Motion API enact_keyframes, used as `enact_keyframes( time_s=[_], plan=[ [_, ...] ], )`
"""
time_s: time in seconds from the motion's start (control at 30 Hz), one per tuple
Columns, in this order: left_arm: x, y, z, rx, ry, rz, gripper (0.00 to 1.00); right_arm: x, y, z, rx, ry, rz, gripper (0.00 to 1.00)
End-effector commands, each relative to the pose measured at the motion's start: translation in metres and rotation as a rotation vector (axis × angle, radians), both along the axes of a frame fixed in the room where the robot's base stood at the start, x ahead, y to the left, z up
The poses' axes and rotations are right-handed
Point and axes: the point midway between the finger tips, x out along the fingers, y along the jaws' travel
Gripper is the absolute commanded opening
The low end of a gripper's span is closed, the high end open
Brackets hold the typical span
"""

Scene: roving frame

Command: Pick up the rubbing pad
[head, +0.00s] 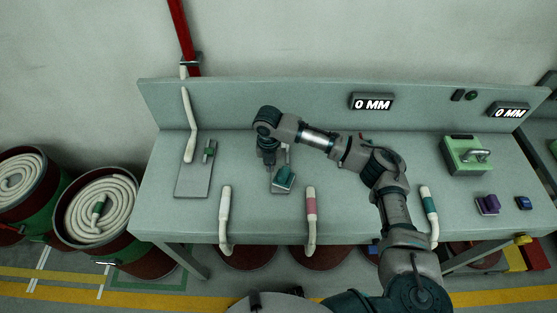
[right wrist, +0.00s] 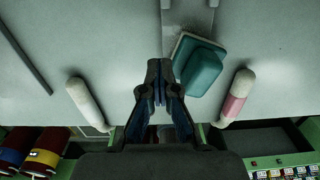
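The rubbing pad is a small teal block (head: 285,177) on a narrow grey plate on the bench, left of centre in the head view. In the right wrist view the teal pad (right wrist: 199,66) lies just right of the fingertips, tilted. My right gripper (head: 268,158) points down beside the pad, on its left and slightly behind it. In the right wrist view my right gripper's fingers (right wrist: 160,82) are close together with nothing seen between them, and they appear apart from the pad. My left gripper is not in view.
White handles stand at the bench front, one plain (head: 225,215), one with a pink band (head: 311,212), one with a green band (head: 429,210). A lever plate (head: 194,180) is at left. A green box (head: 466,155) and purple block (head: 488,204) are at right.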

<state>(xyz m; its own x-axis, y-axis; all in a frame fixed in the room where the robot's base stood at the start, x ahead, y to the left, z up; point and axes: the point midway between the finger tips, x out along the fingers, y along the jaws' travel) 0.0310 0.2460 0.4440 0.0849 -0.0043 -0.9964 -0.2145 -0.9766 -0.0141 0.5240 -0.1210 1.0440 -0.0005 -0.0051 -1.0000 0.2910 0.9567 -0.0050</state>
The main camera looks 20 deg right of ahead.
Motion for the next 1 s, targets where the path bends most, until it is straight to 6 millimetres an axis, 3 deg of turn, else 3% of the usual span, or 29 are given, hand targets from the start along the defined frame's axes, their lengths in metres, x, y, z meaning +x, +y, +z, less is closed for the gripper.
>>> enact_keyframes(
  time_s=[0.2, 0.4, 0.6, 0.87, 1.0],
  plan=[
    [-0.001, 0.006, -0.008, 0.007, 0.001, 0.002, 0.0, -0.041, 0.045, 0.004, 0.005, 0.0, 0.006, 0.0],
    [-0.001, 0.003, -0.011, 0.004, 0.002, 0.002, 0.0, -0.065, 0.074, 0.008, 0.004, 0.001, 0.002, 0.0],
    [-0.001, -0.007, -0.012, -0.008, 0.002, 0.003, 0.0, -0.075, 0.087, 0.01, 0.003, 0.0, 0.0, 0.0],
    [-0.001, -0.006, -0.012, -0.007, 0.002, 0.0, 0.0, -0.076, 0.087, 0.01, 0.002, 0.0, -0.002, 0.0],
    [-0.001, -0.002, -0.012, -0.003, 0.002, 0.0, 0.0, -0.076, 0.087, 0.01, 0.003, 0.0, -0.001, 0.3]
  ],
)
